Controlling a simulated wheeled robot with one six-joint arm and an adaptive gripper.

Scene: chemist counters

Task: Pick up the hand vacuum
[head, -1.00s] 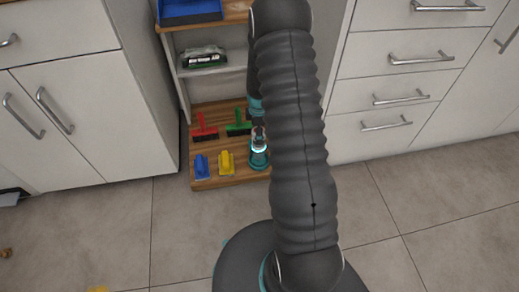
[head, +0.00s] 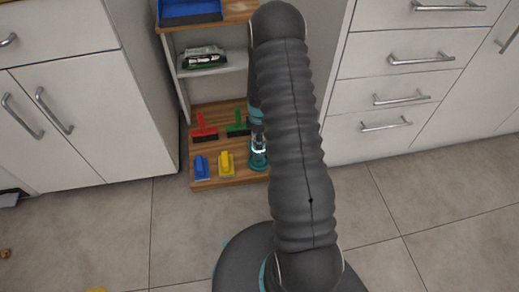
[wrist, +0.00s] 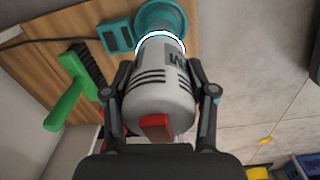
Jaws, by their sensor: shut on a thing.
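The hand vacuum has a pale grey body (wrist: 158,85) with dark vents, a red part at its near end and a teal nozzle end with a bright white ring. My gripper (wrist: 158,78) is shut on its body, one finger on each side, in the wrist view. In the head view the vacuum's teal lower end (head: 258,158) shows at the right of the wooden bottom board; my arm hides much of the rest. I cannot tell whether it touches the board.
On the bottom board (head: 232,181) lie a red brush (head: 204,130), a green brush (head: 238,128), and blue (head: 202,167) and yellow (head: 226,163) brushes. A green brush (wrist: 70,90) is left of my gripper. White drawers (head: 405,60) stand at right. The floor in front is mostly clear.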

